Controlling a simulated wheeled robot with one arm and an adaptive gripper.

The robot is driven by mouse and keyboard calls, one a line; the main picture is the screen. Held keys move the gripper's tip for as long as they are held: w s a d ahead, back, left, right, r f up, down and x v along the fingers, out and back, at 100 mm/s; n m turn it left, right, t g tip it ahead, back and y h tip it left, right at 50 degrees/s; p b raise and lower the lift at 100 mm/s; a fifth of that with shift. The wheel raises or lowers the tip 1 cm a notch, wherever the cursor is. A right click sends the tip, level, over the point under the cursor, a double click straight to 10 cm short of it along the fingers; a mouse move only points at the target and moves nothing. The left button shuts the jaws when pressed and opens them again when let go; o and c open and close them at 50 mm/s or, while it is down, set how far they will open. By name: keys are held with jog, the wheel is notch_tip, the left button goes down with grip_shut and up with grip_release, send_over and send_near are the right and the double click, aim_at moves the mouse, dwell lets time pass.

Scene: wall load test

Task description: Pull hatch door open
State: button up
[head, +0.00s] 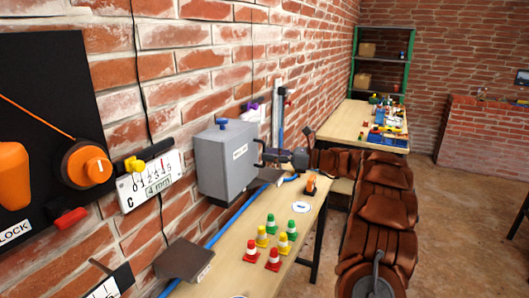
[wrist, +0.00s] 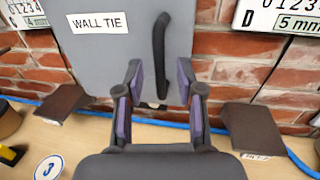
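The hatch is a grey wall box, its door (wrist: 110,45) labelled "WALL TIE" in the wrist view, with a black upright bar handle (wrist: 159,50). The box (head: 222,160) also shows in the head view on the brick wall, its door looking closed. My gripper (wrist: 160,85) is open, its two purple-padded fingers spread wide apart. The handle's lower end appears between the fingertips in the wrist view; I see no contact with either finger. In the head view my gripper (head: 263,153) is close in front of the box's door side.
Brown sloped blocks stand left (wrist: 62,102) and right (wrist: 256,128) below the hatch. A blue hose (wrist: 180,125) runs along the wall. Small red, yellow and green cones (head: 273,258) stand on the wooden bench (head: 235,275). Gauge plates hang on the wall.

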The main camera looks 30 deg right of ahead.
jog(key=shift+x, duration=1.15)
jog(key=shift+c, duration=0.3)
grip_shut()
